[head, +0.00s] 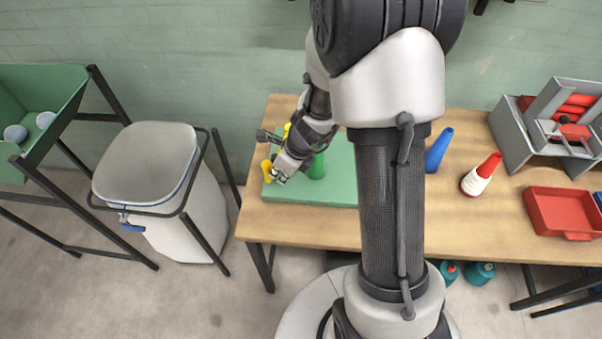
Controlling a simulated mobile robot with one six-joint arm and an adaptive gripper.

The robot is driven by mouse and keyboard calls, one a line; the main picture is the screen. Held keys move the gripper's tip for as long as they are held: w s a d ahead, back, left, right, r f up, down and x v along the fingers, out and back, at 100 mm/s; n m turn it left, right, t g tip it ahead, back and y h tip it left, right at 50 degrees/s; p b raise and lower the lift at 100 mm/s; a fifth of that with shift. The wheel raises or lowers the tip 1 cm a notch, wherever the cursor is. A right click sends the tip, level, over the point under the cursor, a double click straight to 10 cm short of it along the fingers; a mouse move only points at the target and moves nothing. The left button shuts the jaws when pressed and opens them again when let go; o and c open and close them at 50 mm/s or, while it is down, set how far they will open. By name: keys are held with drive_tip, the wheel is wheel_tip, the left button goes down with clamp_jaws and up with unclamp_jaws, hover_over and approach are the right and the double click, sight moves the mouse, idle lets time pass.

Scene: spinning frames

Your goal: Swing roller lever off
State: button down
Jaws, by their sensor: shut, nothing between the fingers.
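My gripper (279,177) is over the left end of the green mat (305,194) on the wooden table, pointing down and left. It is shut with nothing held. A yellow piece (267,171) shows right beside its fingertips; I cannot tell whether they touch. Another yellow piece (287,129) shows behind the wrist. A dark grey part (266,136) sticks out to the left of the wrist. I cannot tell which of these is the roller lever. A green cone (317,167) stands just right of the gripper, partly hidden by my arm.
A red tray (562,211) and a grey rack (512,128) with red rolls are at the right. A lidded bin (146,165) stands left of the table (310,228).

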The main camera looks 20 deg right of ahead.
drive_tip(key=w+a+m, duration=0.1)
drive_tip(key=a, duration=0.1)
drive_tip(key=w+a+m+p, duration=0.1)
drive_tip(key=w+a, duration=0.1)
drive_tip(key=shift+r+h, duration=0.1)
drive_tip(key=shift+h, duration=0.2)
drive_tip(key=shift+w+a+p, duration=0.6)
drive_tip(key=shift+w, duration=0.05)
